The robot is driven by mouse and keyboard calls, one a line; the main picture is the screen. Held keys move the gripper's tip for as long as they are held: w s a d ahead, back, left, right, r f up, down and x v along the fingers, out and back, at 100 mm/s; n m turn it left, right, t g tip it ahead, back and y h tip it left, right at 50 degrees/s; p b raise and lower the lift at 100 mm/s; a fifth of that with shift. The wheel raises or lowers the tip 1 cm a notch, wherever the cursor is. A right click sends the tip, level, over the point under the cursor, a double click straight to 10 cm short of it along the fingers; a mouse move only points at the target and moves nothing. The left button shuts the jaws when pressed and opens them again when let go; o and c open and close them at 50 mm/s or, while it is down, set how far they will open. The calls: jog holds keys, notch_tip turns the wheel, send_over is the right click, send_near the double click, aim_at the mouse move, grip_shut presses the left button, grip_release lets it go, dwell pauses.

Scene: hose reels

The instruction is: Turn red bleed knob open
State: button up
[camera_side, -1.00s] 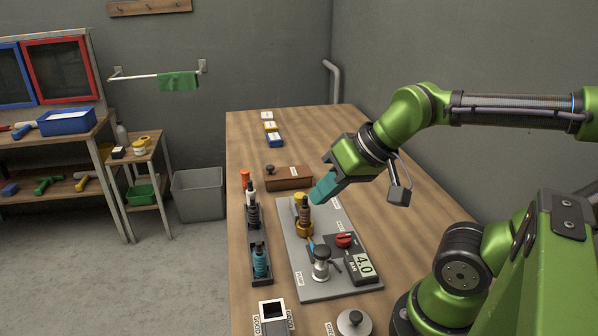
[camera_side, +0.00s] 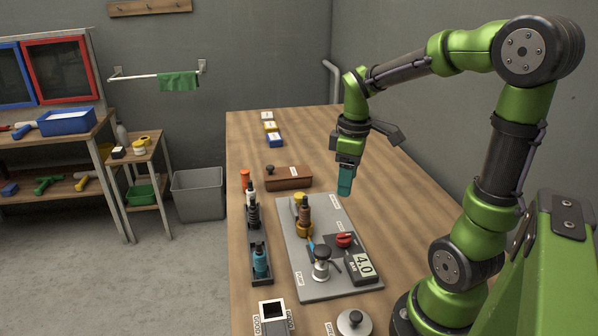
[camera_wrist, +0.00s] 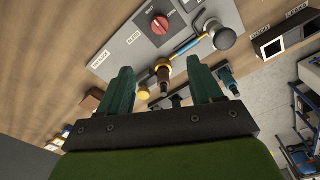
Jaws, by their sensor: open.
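The red bleed knob (camera_side: 345,240) sits on a dark block on the grey plate (camera_side: 297,262), just behind the gauge reading 4.0. In the wrist view the red knob (camera_wrist: 160,25) shows near the top, with a pale line across its face and a "BLEED" label beside it. My gripper (camera_side: 345,185) points down above the far right edge of the plate, behind the knob and well above it. In the wrist view its teal fingers (camera_wrist: 163,85) are spread apart with nothing held between them. The knob lies beyond the fingertips, apart from them.
A brown-bodied fitting in a brass seat (camera_side: 304,222) stands left of the knob. A silver pump-like part (camera_side: 321,264) and the gauge (camera_side: 361,267) are close in front. A tray of several fittings (camera_side: 260,262) lies left. The table right of the plate is clear.

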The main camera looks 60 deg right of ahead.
aim_at(343, 235)
notch_tip(343, 235, down, 16)
jog(key=n, duration=0.3)
jog(key=shift+s+f+n, duration=0.15)
jog(key=shift+f+n, duration=0.05)
jog(key=shift+n, duration=0.1)
jog(key=c, duration=1.1)
jog(key=shift+o, duration=0.2)
